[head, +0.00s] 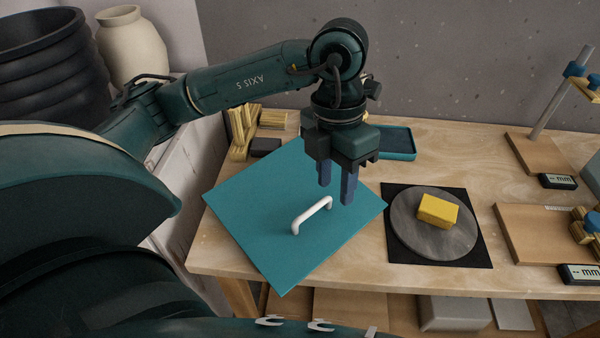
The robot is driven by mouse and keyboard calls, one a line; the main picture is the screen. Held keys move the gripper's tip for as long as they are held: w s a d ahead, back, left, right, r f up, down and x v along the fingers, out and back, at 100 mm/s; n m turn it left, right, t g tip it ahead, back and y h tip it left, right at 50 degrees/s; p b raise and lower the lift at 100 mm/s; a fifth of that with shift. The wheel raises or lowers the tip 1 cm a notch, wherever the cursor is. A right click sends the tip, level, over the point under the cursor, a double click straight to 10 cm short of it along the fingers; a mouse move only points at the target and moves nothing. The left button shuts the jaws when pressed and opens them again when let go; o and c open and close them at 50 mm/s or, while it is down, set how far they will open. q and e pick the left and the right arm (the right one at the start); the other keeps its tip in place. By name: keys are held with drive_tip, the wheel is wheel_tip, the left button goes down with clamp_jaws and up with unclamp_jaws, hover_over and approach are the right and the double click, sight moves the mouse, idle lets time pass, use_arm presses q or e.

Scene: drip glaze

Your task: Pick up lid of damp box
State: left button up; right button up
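The damp box lid (265,192) is a flat teal square panel with a white arched handle (312,214) near its middle. It lies at the table's left front, and one corner reaches past the front edge. The damp box beneath it cannot be made out. My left gripper (336,196) points down over the lid, just behind and right of the handle. Its two blue fingers are apart with nothing between them, and they do not hold the handle. My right gripper is not in view.
A grey round disc (405,232) on a black mat (481,258) bears a yellow block (438,210) to the right. Behind the lid are yellow pieces (240,134) and a dark-filled teal tray (398,155). A stand (556,95) and gauges (557,181) occupy the right side.

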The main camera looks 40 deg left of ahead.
use_arm(q)
drive_tip(key=w+a+r+y, duration=0.2)
drive_tip(key=a, duration=0.2)
drive_tip(key=n+t+b, duration=0.1)
hover_over(314, 207)
wheel_tip(314, 207, down, 7)
drive_tip(key=shift+d+r, duration=0.1)
drive_tip(key=shift+d, duration=0.05)
drive_tip(key=shift+f+p, duration=0.45)
drive_tip(key=shift+f, duration=2.75)
clamp_jaws()
